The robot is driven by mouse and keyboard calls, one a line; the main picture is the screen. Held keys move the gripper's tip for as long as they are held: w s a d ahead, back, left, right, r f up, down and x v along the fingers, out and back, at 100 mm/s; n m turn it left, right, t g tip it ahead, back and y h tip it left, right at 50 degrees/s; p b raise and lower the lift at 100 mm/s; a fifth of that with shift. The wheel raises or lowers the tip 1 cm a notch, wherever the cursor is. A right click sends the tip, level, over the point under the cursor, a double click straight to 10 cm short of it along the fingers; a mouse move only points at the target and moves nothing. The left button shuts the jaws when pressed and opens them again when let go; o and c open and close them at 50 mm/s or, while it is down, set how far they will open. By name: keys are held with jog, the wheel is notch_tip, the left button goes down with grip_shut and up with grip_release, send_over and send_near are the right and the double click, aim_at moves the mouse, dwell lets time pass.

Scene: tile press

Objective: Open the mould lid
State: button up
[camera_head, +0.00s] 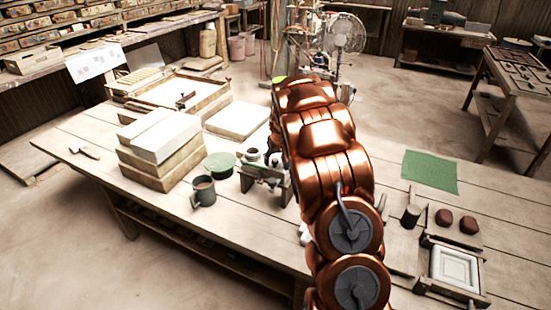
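A square mould (455,268) lies at the right front of the table, with a dark wooden frame around a pale, raised square panel. I cannot tell from this view whether the panel is its lid or how a lid is hinged. My copper-coloured arm rises through the middle of the picture, to the left of the mould. My gripper does not show; it is hidden behind the arm or outside the picture.
Two brown lumps (456,221) and a small cylinder (411,216) stand behind the mould. A green cloth (430,171) lies further back. Left of my arm are a dark stand (265,182), a mug (203,193) and stacked pale blocks (163,137).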

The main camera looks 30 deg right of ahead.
grip_shut()
jog(key=shift+w, duration=0.1)
dwell(0.6)
